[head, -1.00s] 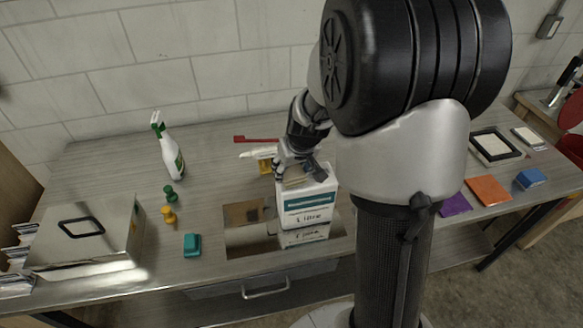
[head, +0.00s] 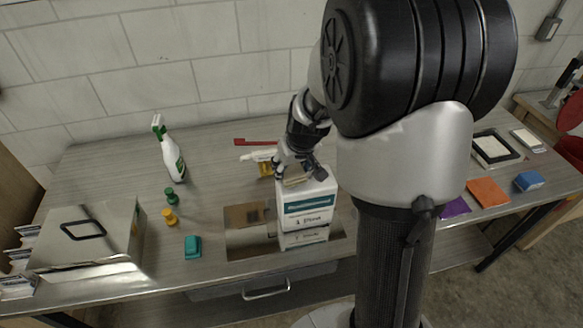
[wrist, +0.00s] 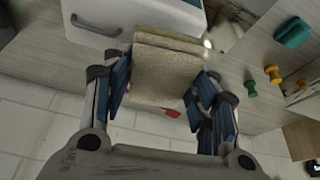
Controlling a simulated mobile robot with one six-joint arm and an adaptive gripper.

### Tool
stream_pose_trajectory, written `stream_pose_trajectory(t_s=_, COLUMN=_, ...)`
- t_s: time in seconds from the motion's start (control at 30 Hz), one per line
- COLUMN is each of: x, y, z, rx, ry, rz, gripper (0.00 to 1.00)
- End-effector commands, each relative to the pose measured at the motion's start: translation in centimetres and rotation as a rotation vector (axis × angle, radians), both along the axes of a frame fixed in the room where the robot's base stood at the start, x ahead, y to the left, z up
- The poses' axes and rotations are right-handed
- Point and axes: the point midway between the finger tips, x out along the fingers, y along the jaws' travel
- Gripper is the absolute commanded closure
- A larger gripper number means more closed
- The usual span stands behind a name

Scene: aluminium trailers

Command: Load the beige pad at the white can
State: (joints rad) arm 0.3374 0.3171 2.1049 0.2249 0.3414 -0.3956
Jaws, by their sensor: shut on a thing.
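The white can (head: 308,212) is a boxy container with a teal label. It stands upright at the steel basin in the bench. My gripper (head: 297,168) is over its top in the head view. In the wrist view my gripper (wrist: 162,88) is shut on the beige pad (wrist: 166,76), a rough sponge-like block between the blue-lined fingers. The white can (wrist: 115,14) shows just beyond the pad there. In the head view the pad (head: 295,181) is partly hidden by the fingers, and I cannot tell whether it touches the can.
A spray bottle (head: 169,152), green and yellow pegs (head: 170,216) and a teal block (head: 193,246) stand left of the basin. A steel box (head: 80,240) is at far left. A red-handled brush (head: 256,142) lies behind. An orange sheet (head: 488,191) and blue block (head: 529,181) are right.

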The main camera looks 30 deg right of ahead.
Motion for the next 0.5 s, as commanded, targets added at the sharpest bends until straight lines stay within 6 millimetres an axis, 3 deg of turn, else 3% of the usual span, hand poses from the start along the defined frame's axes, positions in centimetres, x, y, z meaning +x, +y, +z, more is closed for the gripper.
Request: stream_pose_trajectory(t_s=0.5, x=0.1, y=0.0, z=4.6, rx=0.0, ry=-0.003, rz=-0.001, gripper=0.66)
